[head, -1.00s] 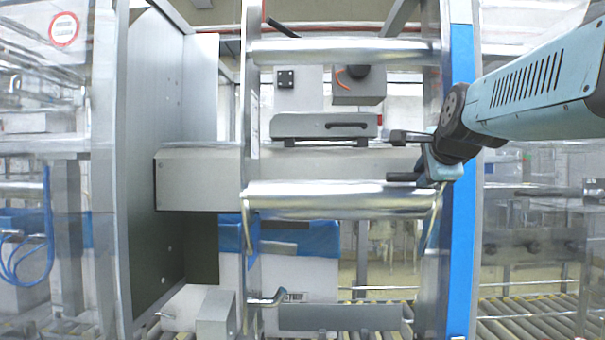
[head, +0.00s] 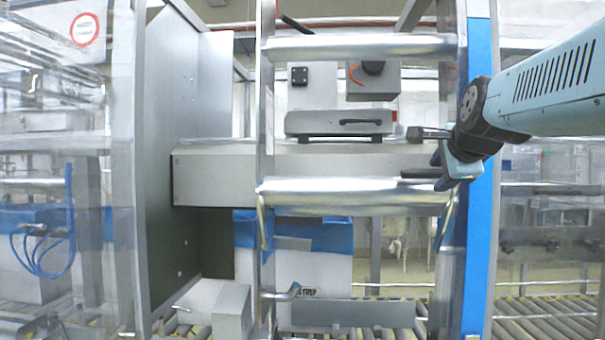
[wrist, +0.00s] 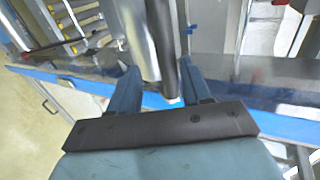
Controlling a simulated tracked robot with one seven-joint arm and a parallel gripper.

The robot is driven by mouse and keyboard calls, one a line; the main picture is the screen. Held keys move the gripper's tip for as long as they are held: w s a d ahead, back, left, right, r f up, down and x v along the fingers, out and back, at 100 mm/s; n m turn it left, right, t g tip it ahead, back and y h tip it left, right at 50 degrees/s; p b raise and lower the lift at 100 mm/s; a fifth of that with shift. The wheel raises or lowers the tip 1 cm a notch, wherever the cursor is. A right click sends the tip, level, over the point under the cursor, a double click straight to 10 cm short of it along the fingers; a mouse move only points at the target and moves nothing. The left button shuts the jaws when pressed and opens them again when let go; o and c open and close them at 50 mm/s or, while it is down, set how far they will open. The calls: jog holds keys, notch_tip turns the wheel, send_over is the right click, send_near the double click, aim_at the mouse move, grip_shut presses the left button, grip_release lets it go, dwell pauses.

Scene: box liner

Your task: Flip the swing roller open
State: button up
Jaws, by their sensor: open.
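The swing roller appears to be the shiny lower metal bar (head: 350,192) across the middle of the frame in the head view. Bent metal arms hang at both its ends. My gripper (head: 424,154) is open near the bar's right end, fingers pointing left, with the lower finger just above the bar. In the wrist view a shiny metal cylinder (wrist: 137,32) runs toward the gap between my blue fingers (wrist: 157,88). I cannot tell whether the fingers touch it.
A second bar (head: 360,47) crosses higher up. A blue-faced upright post (head: 479,170) stands right beside my wrist. A grey crossbeam (head: 215,176) lies behind the lower bar. A box with blue liner (head: 330,236) sits below, above a roller conveyor (head: 545,308).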

jog(key=v, duration=1.3)
jog(key=shift+f, duration=0.15)
jog(key=shift+s+a, duration=0.1)
jog(key=s+a+f+n+g, duration=0.1)
jog(key=a+f+n+g, duration=0.1)
jog(key=f+n, duration=0.4)
jog(key=s+a+f+n+g+y, duration=0.1)
jog(key=f+n, duration=0.6)
jog(key=f, duration=0.7)
jog(key=s+a+f+n+g+y, duration=0.1)
jog(key=a+f+n+g, duration=0.3)
jog(key=f, duration=0.6)
jog(key=n, duration=0.2)
jog(key=shift+s+n, duration=0.3)
jog(key=shift+n, duration=0.1)
